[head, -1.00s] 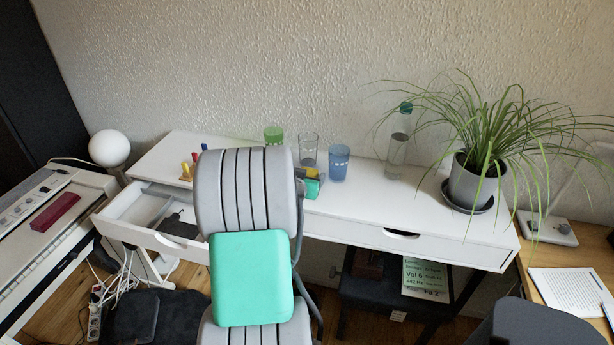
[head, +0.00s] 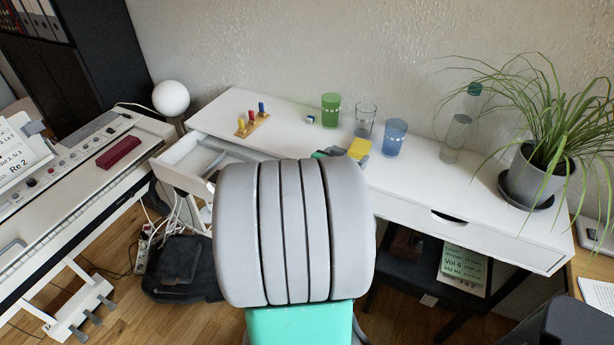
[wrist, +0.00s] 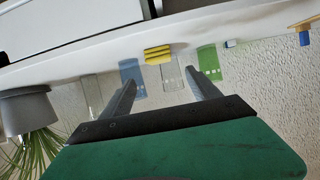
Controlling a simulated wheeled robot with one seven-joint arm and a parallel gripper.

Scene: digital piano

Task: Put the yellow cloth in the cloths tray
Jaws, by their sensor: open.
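The yellow cloth (head: 359,148) is a small folded yellow pad on the white desk, just beyond my arm in the head view. In the wrist view, the cloth (wrist: 158,54) shows as a stack of yellow layers ahead of the gap between my fingertips. My gripper (wrist: 160,77) is open with nothing between its fingers, and it looks apart from the cloth. In the head view my arm hides most of the gripper. I cannot make out a cloths tray in either view.
The desk (head: 430,195) holds a green cup (head: 331,109), a clear glass (head: 365,120), a blue cup (head: 394,137), a bottle (head: 458,130) and a potted plant (head: 535,175). A pegged wooden block (head: 252,124) stands left. An open drawer (head: 180,172) juts out near the piano (head: 60,190).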

